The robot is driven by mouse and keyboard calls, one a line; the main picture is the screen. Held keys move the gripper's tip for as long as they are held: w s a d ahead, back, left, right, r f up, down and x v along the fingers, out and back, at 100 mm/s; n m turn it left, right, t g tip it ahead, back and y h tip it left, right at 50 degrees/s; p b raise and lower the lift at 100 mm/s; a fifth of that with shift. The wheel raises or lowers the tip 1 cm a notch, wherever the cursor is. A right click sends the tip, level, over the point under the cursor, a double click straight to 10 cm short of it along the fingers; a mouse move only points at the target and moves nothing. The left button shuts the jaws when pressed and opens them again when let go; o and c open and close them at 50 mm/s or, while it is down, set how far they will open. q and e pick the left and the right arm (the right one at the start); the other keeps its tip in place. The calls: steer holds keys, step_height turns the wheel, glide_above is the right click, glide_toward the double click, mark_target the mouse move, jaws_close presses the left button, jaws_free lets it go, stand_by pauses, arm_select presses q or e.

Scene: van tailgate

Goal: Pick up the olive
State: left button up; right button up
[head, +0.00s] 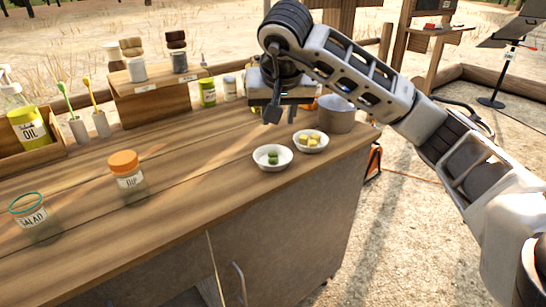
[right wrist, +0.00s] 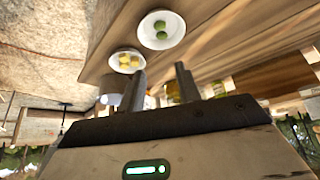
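Green olives (head: 273,158) lie in a small white bowl (head: 260,163) near the right end of the wooden counter. In the right wrist view the olives (right wrist: 161,30) show as two green pieces in their white bowl (right wrist: 150,40). My right gripper (head: 282,112) is above the counter, behind and above the olive bowl, apart from it. Its two fingers (right wrist: 160,84) stand apart with nothing between them, so it is open and empty. My left gripper is not in view.
A second white bowl with yellow cubes (head: 312,140) stands beside the olive bowl. A grey pot (head: 337,115) stands behind it. Jars labelled DIP (head: 127,170) and SALAD (head: 33,217) stand to the left. A wooden riser (head: 155,98) holds shakers at the back.

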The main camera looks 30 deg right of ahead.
glide_toward(273, 153)
steer(key=shift+w+d+f, duration=0.35)
steer(key=shift+w+f, duration=0.05)
steer(key=shift+f, duration=0.15)
steer(key=shift+w+d+f, duration=0.35)
steer(key=shift+f, duration=0.2)
steer(key=x, duration=0.4)
steer(key=shift+s+a+f, duration=0.1)
steer(key=shift+a+f, duration=0.2)
steer(key=shift+d+f+b, duration=0.1)
steer(key=shift+f+b, duration=0.2)
steer(key=shift+f, duration=0.05)
jaws_close()
